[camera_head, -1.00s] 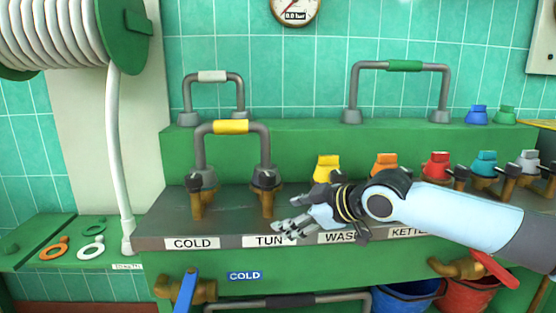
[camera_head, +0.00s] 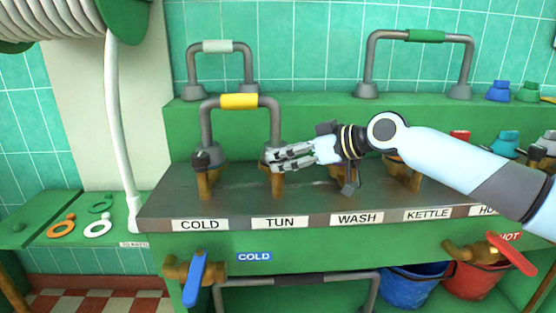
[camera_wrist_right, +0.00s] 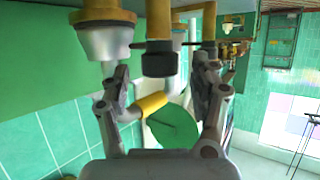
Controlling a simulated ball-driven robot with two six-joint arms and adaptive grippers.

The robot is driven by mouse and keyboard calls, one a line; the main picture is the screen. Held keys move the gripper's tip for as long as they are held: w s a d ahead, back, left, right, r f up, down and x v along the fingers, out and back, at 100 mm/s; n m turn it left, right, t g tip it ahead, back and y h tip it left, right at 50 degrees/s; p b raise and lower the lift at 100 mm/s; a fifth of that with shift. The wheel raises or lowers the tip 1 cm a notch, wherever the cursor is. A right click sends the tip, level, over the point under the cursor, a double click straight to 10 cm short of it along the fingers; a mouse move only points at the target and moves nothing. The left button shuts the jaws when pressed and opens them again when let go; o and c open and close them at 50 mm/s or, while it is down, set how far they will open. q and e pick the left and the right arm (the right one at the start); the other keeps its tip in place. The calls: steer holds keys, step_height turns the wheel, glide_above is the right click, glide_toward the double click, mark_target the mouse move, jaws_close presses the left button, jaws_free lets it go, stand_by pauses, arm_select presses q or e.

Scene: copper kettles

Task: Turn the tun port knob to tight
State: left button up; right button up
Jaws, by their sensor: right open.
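The tun port (camera_head: 278,184) is a brass stub above the TUN label (camera_head: 280,223) on the grey ledge. One end of the grey loop pipe with the yellow grip (camera_head: 239,101) stands on it; the other end stands at the cold port (camera_head: 205,180). My right gripper (camera_head: 274,158) is at the top of the tun port, its fingers hiding most of the knob there. In the right wrist view a dark knob (camera_wrist_right: 159,64) on a brass stub shows between my open, spread fingers; contact cannot be told. My left gripper is not in view.
Beyond my right arm are the red (camera_head: 460,135) and teal (camera_head: 505,143) capped ports. A blue lever (camera_head: 196,278) sits below the COLD label. A second loop pipe with a green grip (camera_head: 425,36) stands on the upper shelf. Coloured rings (camera_head: 97,228) lie at left.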

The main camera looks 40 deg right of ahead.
steer(key=shift+x, duration=1.4)
steer(key=c, duration=1.2)
steer(key=m+h+p, duration=0.1)
steer(key=p, duration=0.3)
steer(key=m+h+p, duration=0.1)
steer(key=h+p, duration=0.1)
steer(key=p, duration=0.2)
steer(key=shift+r+m+t, duration=0.3)
steer(key=shift+m, duration=0.1)
steer(key=shift+f+h+p, duration=0.2)
steer(key=shift+h+p, duration=0.1)
steer(key=shift+f, duration=0.1)
